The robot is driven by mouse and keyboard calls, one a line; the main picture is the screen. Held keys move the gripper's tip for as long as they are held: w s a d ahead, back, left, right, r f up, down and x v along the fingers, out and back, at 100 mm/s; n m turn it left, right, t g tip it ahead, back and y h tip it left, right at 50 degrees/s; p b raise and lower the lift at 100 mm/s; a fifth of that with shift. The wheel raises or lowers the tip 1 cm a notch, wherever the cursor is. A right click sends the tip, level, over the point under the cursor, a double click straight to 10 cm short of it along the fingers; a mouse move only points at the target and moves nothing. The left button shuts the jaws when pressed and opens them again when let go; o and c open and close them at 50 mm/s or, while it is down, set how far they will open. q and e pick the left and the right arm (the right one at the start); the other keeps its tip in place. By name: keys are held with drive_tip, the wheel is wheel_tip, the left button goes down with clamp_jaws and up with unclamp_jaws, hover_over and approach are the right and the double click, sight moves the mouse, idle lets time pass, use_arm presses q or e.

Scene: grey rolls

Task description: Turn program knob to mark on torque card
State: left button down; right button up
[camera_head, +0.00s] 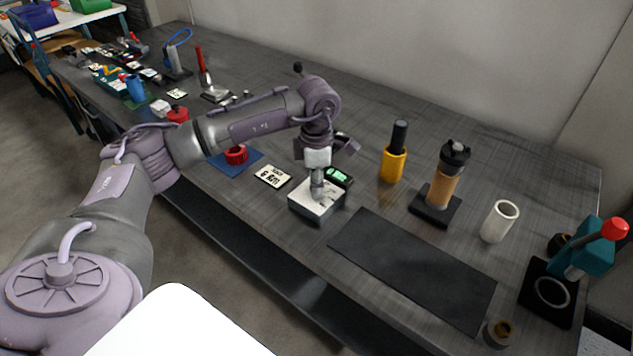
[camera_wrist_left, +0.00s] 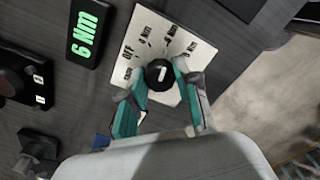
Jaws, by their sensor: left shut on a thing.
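The program knob (camera_wrist_left: 160,74) is a round black knob with a white mark, on a white dial plate (camera_wrist_left: 143,22) printed with OFF and several Nm values. Its white mark points roughly up in the left wrist view; the exact label it meets is hard to tell. My left gripper (camera_head: 317,190) reaches down onto the white-topped box (camera_head: 303,205). In the wrist view its teal fingers (camera_wrist_left: 161,82) are shut on the knob from both sides. My right gripper is not in view.
A small display (camera_wrist_left: 88,33) beside the dial glows green with 6 Nm. A dark mat (camera_head: 412,268) lies to the right. A yellow holder (camera_head: 393,165), a brown cylinder on a stand (camera_head: 441,190) and a white tube (camera_head: 499,222) stand beyond it. A red ring (camera_head: 236,155) sits on a blue mat.

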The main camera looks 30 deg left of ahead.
use_arm(q)
drive_tip(key=shift+w+r, duration=0.1)
drive_tip(key=c, duration=0.8)
unclamp_jaws()
wheel_tip(320, 180, up, 12)
drive_tip(key=shift+f, duration=0.1)
